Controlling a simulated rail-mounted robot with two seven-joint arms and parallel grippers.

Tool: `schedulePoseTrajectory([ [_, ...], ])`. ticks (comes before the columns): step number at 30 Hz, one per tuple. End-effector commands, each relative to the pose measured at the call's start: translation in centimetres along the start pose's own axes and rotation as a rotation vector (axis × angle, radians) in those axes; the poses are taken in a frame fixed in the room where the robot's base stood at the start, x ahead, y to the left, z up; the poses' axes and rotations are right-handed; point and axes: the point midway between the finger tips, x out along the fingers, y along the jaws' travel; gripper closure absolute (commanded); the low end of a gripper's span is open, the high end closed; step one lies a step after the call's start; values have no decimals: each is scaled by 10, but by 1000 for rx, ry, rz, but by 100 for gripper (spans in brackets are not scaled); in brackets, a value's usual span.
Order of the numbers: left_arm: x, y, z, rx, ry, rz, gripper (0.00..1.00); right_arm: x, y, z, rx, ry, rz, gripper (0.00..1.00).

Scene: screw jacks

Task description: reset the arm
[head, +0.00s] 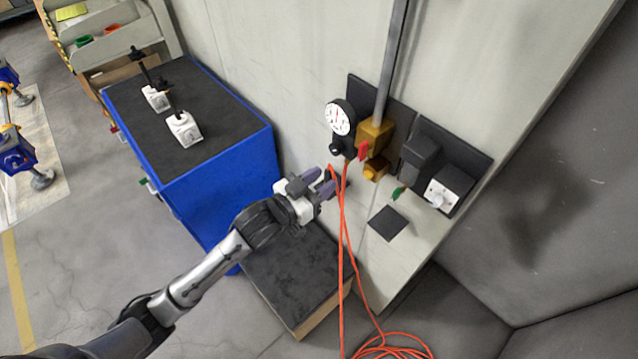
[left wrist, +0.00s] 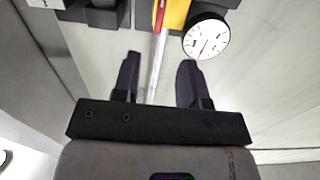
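My left gripper (head: 322,183) is in front of the wall panel in the head view, below and left of the round gauge (head: 341,118). Its two dark fingers stand apart in the left wrist view (left wrist: 160,64), with no object clearly held between them. An orange hose (head: 342,230) hangs close beside the fingertips in the head view. Whether the hose touches a finger I cannot tell. My right gripper is in neither view.
A yellow valve block (head: 374,138) with a red lever (head: 363,151) and a grey switch box (head: 449,189) are on the wall. A blue cabinet (head: 215,185) with white devices on top stands left. A low dark-topped box (head: 292,278) is below the gripper. Hose coils lie on the floor.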

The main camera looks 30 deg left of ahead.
Motion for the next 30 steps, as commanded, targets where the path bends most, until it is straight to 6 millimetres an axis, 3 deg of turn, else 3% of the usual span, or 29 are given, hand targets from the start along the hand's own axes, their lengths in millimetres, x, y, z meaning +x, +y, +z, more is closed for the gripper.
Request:
schedulePoseTrajectory([
  [21,-4,0,0,17,-1,0,61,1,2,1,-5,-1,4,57],
  [26,-6,-8,24,91,-150,-42,61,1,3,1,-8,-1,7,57],
  [30,-19,-16,44,189,-350,-97,61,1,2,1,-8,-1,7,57],
])
